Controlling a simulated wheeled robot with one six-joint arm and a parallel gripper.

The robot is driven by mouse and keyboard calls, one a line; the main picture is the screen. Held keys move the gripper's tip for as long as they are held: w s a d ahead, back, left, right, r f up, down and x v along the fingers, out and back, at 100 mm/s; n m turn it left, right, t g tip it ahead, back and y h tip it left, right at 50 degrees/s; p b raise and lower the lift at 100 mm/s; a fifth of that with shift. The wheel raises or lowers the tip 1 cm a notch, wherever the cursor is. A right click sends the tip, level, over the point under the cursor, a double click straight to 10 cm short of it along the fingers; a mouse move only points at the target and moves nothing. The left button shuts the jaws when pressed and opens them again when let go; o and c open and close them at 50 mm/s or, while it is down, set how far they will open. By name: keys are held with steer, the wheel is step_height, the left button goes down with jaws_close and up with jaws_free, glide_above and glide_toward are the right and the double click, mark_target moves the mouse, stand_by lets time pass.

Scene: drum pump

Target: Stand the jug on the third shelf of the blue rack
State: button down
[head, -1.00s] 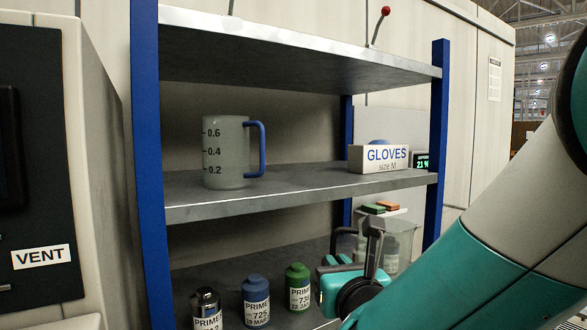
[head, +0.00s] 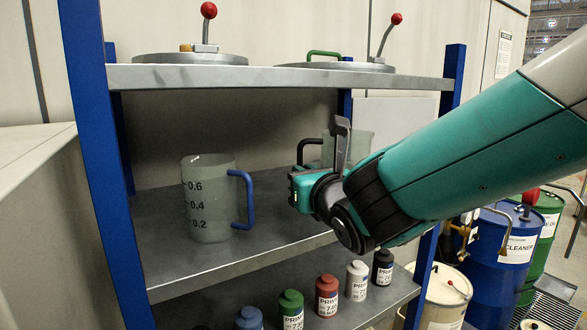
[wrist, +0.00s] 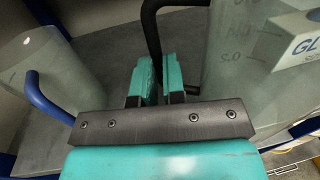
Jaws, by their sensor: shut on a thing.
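A translucent jug with a black handle hangs in my gripper; its body (head: 360,148) shows behind the gripper in the head view. My gripper (head: 318,165) is shut on the black handle (wrist: 152,35), its teal fingers (wrist: 158,78) on either side in the wrist view. The jug's body fills the right of the wrist view (wrist: 232,65). It looks upright. The blue rack (head: 95,150) has grey shelves; the jug is at the height between the middle shelf (head: 215,262) and the shelf above (head: 270,78). My arm hides the jug's base, so I cannot tell whether it touches the shelf.
A similar jug with a blue handle (head: 210,205) stands left on the middle shelf, also left in the wrist view (wrist: 40,90). A gloves box (wrist: 300,38) is at the right. Several bottles (head: 328,295) stand below. Lids with red-knobbed levers (head: 190,58) lie on top. Drums (head: 490,250) stand right.

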steer(key=w+a+f+p, duration=0.1)
steer(key=w+f+p, duration=0.1)
steer(key=w+p, duration=0.1)
steer(key=w+a+p, duration=0.1)
steer(key=w, duration=0.1)
steer(key=shift+w+a+f, duration=0.25)
steer(key=shift+a+f, duration=0.05)
steer(key=shift+f, duration=0.45)
steer(key=shift+f, duration=0.2)
steer(key=c, duration=1.2)
jaws_free()
steer(key=shift+r, duration=0.1)
